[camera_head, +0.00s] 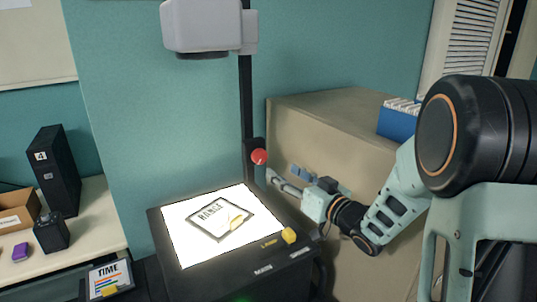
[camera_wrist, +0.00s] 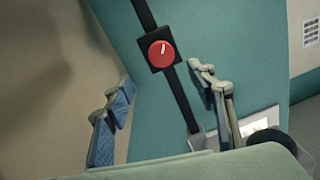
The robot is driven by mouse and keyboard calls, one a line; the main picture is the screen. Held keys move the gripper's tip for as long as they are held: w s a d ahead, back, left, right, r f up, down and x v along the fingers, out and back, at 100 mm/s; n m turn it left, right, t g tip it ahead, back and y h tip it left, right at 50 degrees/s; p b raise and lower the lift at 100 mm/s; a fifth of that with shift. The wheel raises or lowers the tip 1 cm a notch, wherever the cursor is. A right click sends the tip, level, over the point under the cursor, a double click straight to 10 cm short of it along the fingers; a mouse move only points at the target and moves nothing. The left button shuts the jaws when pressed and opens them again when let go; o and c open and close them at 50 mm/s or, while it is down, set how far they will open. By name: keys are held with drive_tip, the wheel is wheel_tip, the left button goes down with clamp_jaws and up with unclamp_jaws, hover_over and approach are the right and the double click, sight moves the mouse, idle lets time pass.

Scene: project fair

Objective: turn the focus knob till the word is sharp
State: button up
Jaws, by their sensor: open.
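The focus knob (camera_head: 260,157) is a red disc on a black block on the projector's upright post (camera_head: 246,100). In the wrist view the red knob (camera_wrist: 161,54) faces me, its white mark pointing nearly straight up, slightly right. My gripper (camera_head: 287,181) is open and empty, a little below and right of the knob. In the wrist view its two fingers (camera_wrist: 163,85) stand apart, with the knob beyond and between them, apparently untouched. A framed slide (camera_head: 219,219) bearing a word lies on the lit stage (camera_head: 183,245). I see no projected word.
The projector head (camera_head: 201,25) hangs above the stage. A side table (camera_head: 85,230) is left.

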sight(262, 158)
drive_tip(key=p+x, duration=0.2)
drive_tip(key=x, duration=0.8)
drive_tip(key=shift+w+a, duration=0.15)
drive_tip(key=shift+a, duration=0.1)
drive_tip(key=c, duration=1.1)
drive_tip(key=shift+f+n+b, duration=0.2)
drive_tip(key=shift+n+b, duration=0.2)
drive_tip(key=shift+b, duration=0.5)
drive_tip(key=n+b, duration=0.2)
drive_tip(key=b, duration=0.1)
drive_tip(key=n+b, duration=0.2)
drive_tip(key=b, duration=0.1)
drive_tip(key=shift+r+n+b, duration=0.2)
drive_tip(key=shift+n+b, duration=0.1)
drive_tip(key=shift+n, duration=0.1)
